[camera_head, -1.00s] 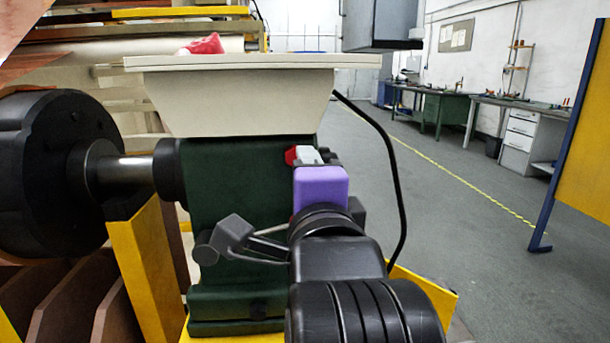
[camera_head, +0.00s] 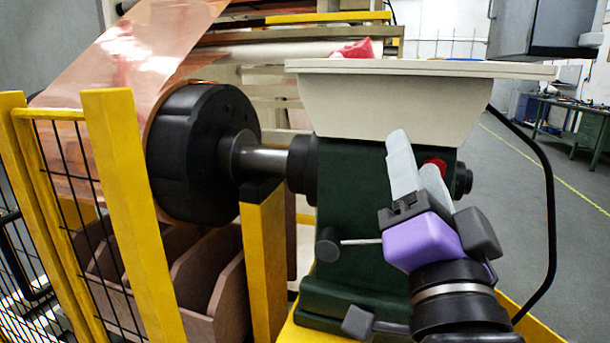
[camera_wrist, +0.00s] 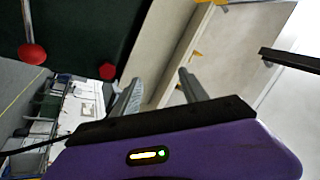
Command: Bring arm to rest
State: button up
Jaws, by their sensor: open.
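My gripper (camera_head: 418,175) is in the right half of the head view, with a purple body and two pale grey fingers pointing up. It is in front of the dark green machine housing (camera_head: 350,240), below the beige tray-like top (camera_head: 400,105). The fingers are apart with nothing between them. In the wrist view my gripper (camera_wrist: 158,85) also shows two separate, empty fingers above the purple body. Whether the fingers touch the housing cannot be told.
A red knob (camera_head: 435,164) sits on the housing just behind the fingers; red knobs also show in the wrist view (camera_wrist: 33,54). A black roller (camera_head: 195,150) with copper foil (camera_head: 140,45) and a yellow fence (camera_head: 130,210) stand left. A black cable (camera_head: 550,220) hangs right; open floor lies beyond.

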jog(key=s+f+n+g+y, duration=0.1)
jog(key=s+f+n+y, duration=0.2)
jog(key=s+f+n, duration=0.5)
jog(key=s+f+n+y, duration=0.2)
jog(key=f+n+y, duration=0.25)
jog(key=f, duration=0.85)
jog(key=s+d+f+m+g+h, duration=0.1)
jog(key=s+d+f+g+h, duration=0.25)
jog(key=s+f, duration=0.75)
jog(key=s+d+f+m+g+h, duration=0.2)
jog(key=s+d+f+g, duration=0.2)
jog(key=s+f, duration=0.7)
notch_tip(320, 180, up, 20)
jog(key=s+p, duration=0.2)
jog(key=p, duration=1.5)
jog(key=shift+n, duration=0.25)
